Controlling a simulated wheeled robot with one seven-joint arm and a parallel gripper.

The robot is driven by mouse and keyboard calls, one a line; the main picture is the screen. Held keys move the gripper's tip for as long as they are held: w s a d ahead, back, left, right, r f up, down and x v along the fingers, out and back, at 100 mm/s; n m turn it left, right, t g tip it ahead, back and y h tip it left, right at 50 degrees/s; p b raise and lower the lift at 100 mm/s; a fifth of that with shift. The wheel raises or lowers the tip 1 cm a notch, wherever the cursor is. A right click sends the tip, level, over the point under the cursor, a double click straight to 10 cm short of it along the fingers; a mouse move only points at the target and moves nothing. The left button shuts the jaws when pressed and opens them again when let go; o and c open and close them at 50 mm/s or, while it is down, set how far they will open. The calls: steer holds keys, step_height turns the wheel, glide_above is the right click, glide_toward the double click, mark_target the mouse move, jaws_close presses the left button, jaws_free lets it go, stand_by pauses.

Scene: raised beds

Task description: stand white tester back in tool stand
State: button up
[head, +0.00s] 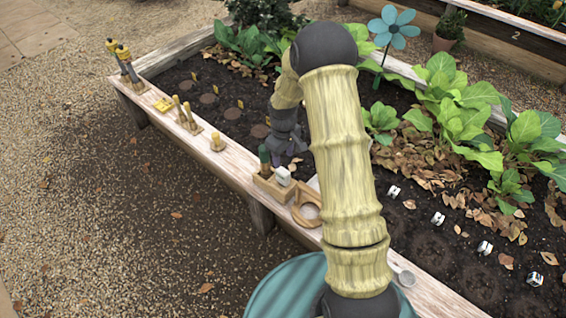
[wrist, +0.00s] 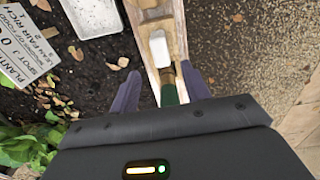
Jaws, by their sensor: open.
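The white tester (head: 283,176) is at the right end of the wooden tool stand (head: 271,188) on the bed's near ledge. In the wrist view the tester (wrist: 159,48) is a pale block within the stand's outline; I cannot tell how deeply it sits. A green-handled tool (head: 264,154) stands upright at the stand's left end, and it also shows in the wrist view (wrist: 169,96) between my fingers. My gripper (wrist: 160,72) is open and empty, pointing down above the stand. In the head view my gripper (head: 285,157) is beside the green handle, partly hidden by my arm.
A white tray (wrist: 94,14) and a lettered sign (wrist: 27,45) are on the soil side. Small wooden tools (head: 187,116) stand farther left on the ledge. Leafy plants (head: 455,105) fill the bed's right.

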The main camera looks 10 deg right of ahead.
steer(key=shift+r, duration=1.7)
steer(key=s+r+m+t, duration=0.1)
steer(key=s+r+m, duration=0.2)
steer(key=s+r, duration=0.4)
steer(key=s+r+m+t, duration=0.1)
steer(key=s+r+m, duration=0.3)
steer(key=s, duration=1)
step_height(320, 180, up, 3)
steer(key=shift+r+t, duration=0.1)
steer(key=shift+t, duration=0.2)
steer(key=shift+w, duration=0.1)
